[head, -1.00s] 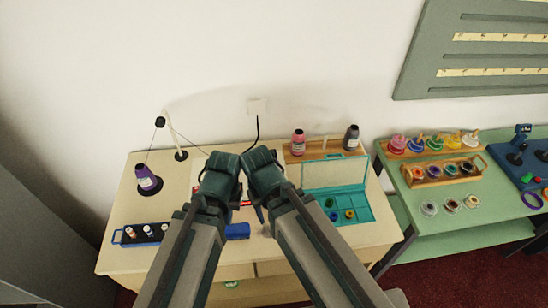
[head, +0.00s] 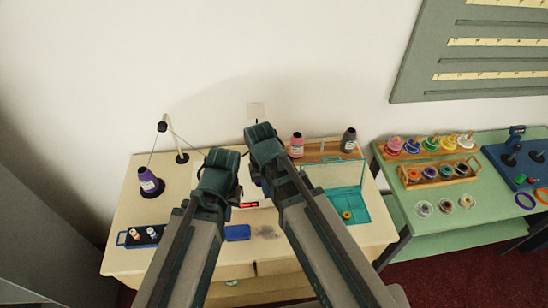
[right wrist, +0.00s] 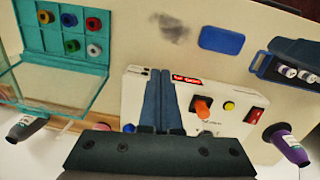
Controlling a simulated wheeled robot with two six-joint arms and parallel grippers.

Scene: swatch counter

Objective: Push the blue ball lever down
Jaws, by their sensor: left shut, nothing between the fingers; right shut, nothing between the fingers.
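The white machine (right wrist: 215,120) in the right wrist view has a red display, an orange knob (right wrist: 202,106), a yellow button and a red switch. A small blue round thing (right wrist: 129,127) shows at its left side, partly covered near my gripper; I cannot tell surely that it is the blue ball lever. My right gripper (right wrist: 160,74) is shut and empty, its fingers over the machine's left part. In the head view my right gripper (head: 258,184) is over the machine, and my left gripper (head: 233,196) is shut beside it. The arms hide much of the machine there.
A teal case (head: 362,208) with an open lid stands right of the machine. A blue block (head: 237,233) lies in front. A purple bottle (head: 149,183) and a dark blue rack (head: 137,237) are at left. Bottles stand at the back. A green table (head: 402,204) is further right.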

